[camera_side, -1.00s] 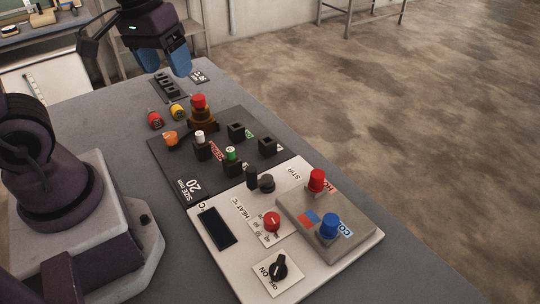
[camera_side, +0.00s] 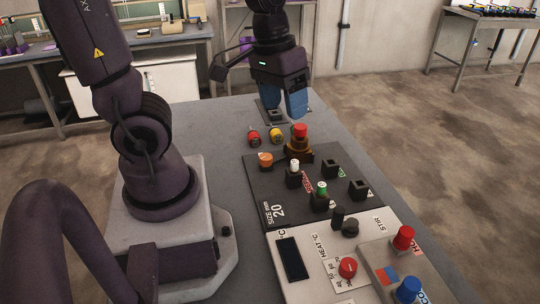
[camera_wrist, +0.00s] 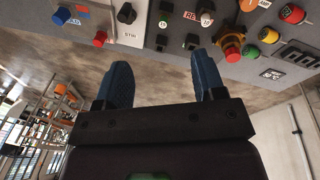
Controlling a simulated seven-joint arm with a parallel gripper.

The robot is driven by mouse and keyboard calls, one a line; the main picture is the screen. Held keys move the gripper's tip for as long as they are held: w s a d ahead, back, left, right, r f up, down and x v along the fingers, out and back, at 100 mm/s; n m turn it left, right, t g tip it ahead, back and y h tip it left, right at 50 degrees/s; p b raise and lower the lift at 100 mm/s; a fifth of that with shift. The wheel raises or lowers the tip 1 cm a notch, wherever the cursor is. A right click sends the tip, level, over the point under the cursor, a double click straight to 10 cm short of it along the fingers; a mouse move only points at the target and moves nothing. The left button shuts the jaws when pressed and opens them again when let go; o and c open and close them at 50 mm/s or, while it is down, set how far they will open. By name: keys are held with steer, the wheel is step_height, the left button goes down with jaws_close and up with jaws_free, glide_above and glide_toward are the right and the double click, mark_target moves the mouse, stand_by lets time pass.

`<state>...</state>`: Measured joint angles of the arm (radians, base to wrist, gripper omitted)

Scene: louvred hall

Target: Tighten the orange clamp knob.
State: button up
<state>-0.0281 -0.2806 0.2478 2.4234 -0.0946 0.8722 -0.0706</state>
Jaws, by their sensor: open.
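The orange knob (camera_side: 265,159) sits at the back left corner of the dark panel (camera_side: 262,190) in the side view. In the wrist view an orange knob (camera_wrist: 248,5) shows at the top edge, partly cut off. My gripper (camera_side: 284,112) has blue fingers and hangs over the far end of the table, behind the orange knob and apart from it. In the wrist view its two fingers (camera_wrist: 162,72) are spread with nothing between them.
A red-topped amber fitting (camera_side: 299,145) stands right of the orange knob. Red (camera_side: 254,138) and yellow (camera_side: 277,135) pieces lie behind it. White-topped (camera_side: 294,170) and green-topped (camera_side: 321,188) posts stand in front. The grey table (camera_side: 232,170) is bare to the left.

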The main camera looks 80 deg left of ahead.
steer(key=a+f+n+g, duration=0.2)
steer(key=a+f+n, duration=0.6)
steer(key=n+y, duration=0.1)
steer(key=n, duration=1.1)
glide_toward(266, 156)
step_height(266, 156, down, 9)
steer(key=shift+s+d+f, duration=0.1)
steer(key=shift+s+d, duration=0.05)
